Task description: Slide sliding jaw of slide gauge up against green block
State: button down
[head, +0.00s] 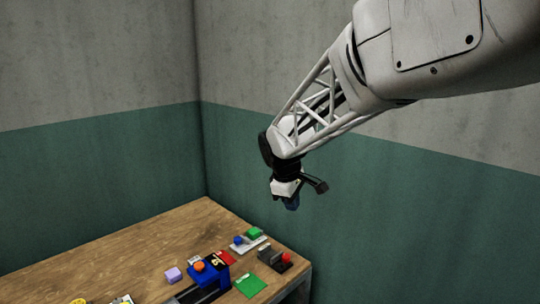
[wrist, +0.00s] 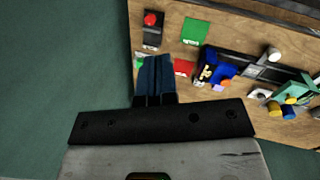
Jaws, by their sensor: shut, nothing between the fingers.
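The slide gauge (head: 249,246) is a light grey bar lying near the table's far right edge. Its blue sliding jaw (head: 238,240) is towards the left end, and the green block (head: 254,232) is to its right, with a small gap between them. My gripper (head: 292,205) is high above the table's far right edge, empty and well clear of the gauge. In the wrist view its blue fingers (wrist: 157,60) are together and hide most of the gauge. Only a sliver of the green block (wrist: 139,63) shows beside them.
A black box with a red knob (head: 287,257) stands right of the gauge. A red card (head: 227,258) and a green card (head: 250,286) lie in front. The table's far left is clear.

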jog(key=s+d+m, duration=0.4)
jog(key=s, duration=0.7)
jog(key=s+d+f+m+y, duration=0.1)
jog(key=s+d+m, duration=0.3)
jog(key=s, duration=0.8)
jog(key=s+d+m+y, duration=0.1)
jog(key=s+d+m, duration=0.3)
jog(key=s, duration=0.8)
jog(key=shift+d+f+t, duration=0.2)
jog(key=shift+d+t, duration=0.1)
jog(key=shift+t, duration=0.1)
jog(key=c, duration=1.8)
grip_release()
